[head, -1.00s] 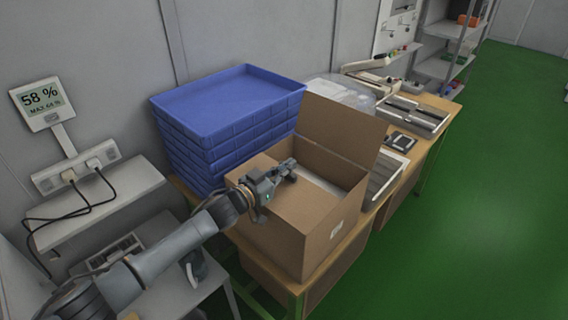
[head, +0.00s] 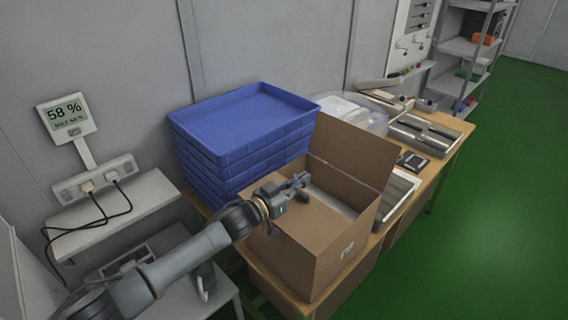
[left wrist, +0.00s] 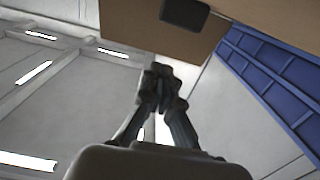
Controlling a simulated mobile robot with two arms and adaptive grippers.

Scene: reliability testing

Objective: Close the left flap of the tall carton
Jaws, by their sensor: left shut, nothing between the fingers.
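The tall carton (head: 335,254) is an open brown cardboard box on the wooden table. One large flap (head: 352,155) stands up along its far side, and part of the opening shows in front of it. A brown panel (head: 283,232), apparently the left flap, lies low across the left part of the top, partly hidden by my gripper. My left gripper (head: 302,182) is shut and empty, just above this panel; I cannot tell whether it touches. The left wrist view shows the closed fingers (left wrist: 160,80) beside brown cardboard (left wrist: 140,25). My right gripper is not in view.
A stack of blue trays (head: 245,125) stands close behind and left of the carton. A clear plastic-covered item (head: 352,112), a black device (head: 412,161) and grey trays (head: 425,133) lie farther along the table (head: 450,160). Green floor to the right is clear.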

